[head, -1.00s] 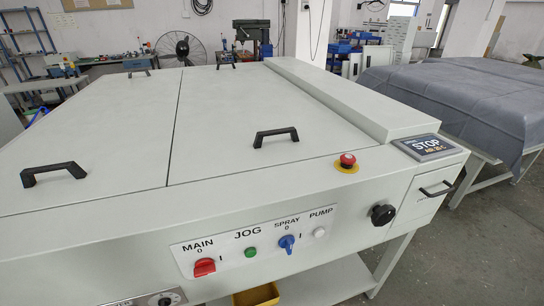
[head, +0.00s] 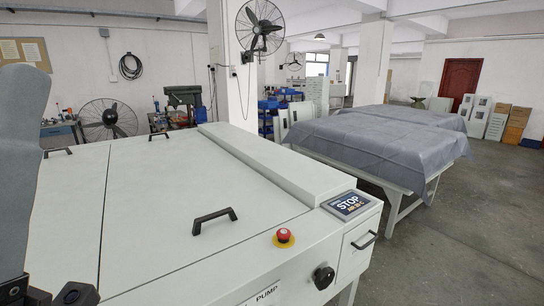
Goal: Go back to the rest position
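Part of my own arm, grey with dark parts at the bottom, fills the left edge of the head view. I see no fingertips on it. My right gripper and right arm are not in view. The pale plate processor (head: 150,215) lies in front of me with its lid panels down. A black lid handle (head: 214,220) sits on the near right panel. No gripper is seen touching the machine. Its lower front is cut off by the picture's bottom edge.
A red emergency button (head: 283,235), a STOP pad (head: 349,203) and a black knob (head: 323,277) sit at the machine's front right. A cloth-covered table (head: 385,150) stands behind on the right. The floor (head: 475,240) at the right is clear.

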